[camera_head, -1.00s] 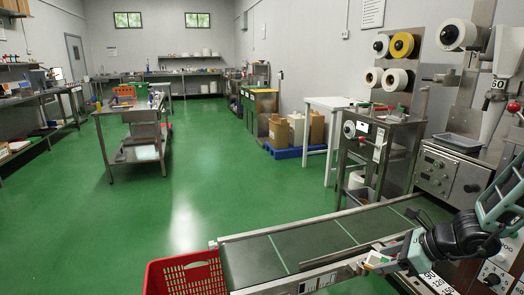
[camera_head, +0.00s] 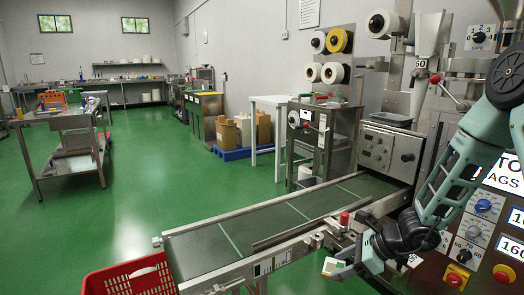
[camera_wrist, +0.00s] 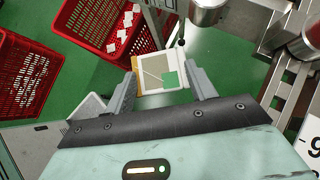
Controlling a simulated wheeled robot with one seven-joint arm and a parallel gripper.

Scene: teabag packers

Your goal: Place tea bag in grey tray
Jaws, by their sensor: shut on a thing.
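My gripper (camera_wrist: 162,84) is shut on a flat, square tea bag (camera_wrist: 148,66). It is white with a green patch and an orange-brown edge, and sits between the fingertips in the wrist view. In the head view my gripper (camera_head: 346,268) hangs at the near side of the conveyor, and the tea bag (camera_head: 330,265) shows as a small pale piece at its tip. A grey tray (camera_head: 391,119) rests on top of the machine beyond the conveyor's right end.
The conveyor (camera_head: 255,232) crosses the foreground, with a metal rail on its near side. A red crate (camera_head: 130,279) stands at its left end. The wrist view shows two red crates, one (camera_wrist: 95,22) holding several white pieces. A control panel is at right; green floor is open at left.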

